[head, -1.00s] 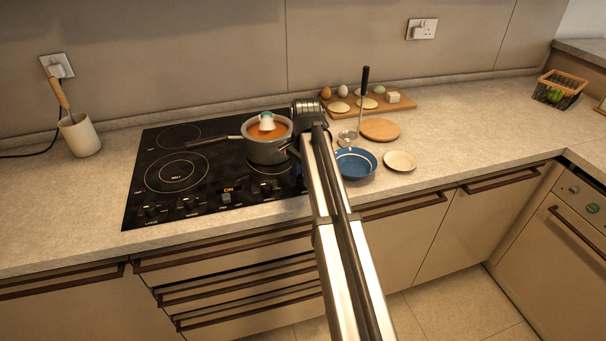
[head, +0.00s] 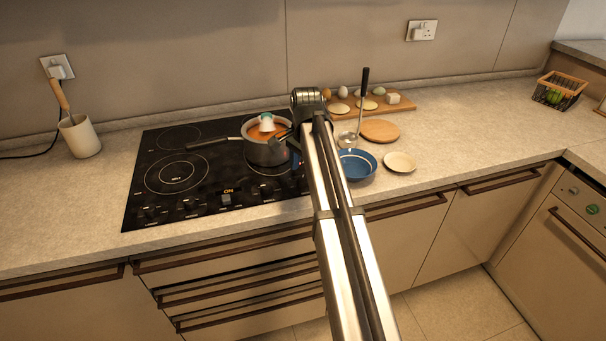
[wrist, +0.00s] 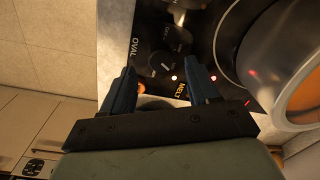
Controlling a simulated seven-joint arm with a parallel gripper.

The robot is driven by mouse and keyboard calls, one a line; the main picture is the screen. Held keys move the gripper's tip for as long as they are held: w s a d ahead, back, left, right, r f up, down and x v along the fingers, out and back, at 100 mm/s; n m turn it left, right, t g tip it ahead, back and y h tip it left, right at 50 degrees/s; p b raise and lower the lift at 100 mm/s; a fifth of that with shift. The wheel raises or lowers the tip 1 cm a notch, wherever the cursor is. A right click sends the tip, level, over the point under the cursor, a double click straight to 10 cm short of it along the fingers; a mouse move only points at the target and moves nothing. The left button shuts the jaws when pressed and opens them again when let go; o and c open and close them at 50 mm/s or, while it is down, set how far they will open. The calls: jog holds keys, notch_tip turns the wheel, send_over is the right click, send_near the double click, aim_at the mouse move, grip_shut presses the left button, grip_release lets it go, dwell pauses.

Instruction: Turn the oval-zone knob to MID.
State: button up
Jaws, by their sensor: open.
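In the wrist view a dark knob (wrist: 162,62) with a light pointer mark sits on the black hob panel. The word OVAL is printed to its left, and MELT is printed below it. My gripper (wrist: 160,68) is open, with its two blue fingers apart on either side of the knob's lower area. I cannot tell whether they touch the panel. Nothing is held. In the head view the black hob (head: 140,190) has several knobs along its front edge and a lit ON display. My arm hides most of my gripper there.
A pot (head: 262,152) of orange food, with a white-and-teal item in it, stands on the hob close to my gripper. A blue bowl (head: 356,165), a small plate (head: 400,162) and a ladle (head: 362,95) are to the right. The left counter is mostly clear.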

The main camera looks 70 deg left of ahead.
aim_at(305, 179)
notch_tip(305, 179, up, 11)
jog(key=shift+d+f, duration=0.2)
jog(key=shift+d, duration=0.05)
jog(key=shift+w, duration=0.15)
dwell(0.4)
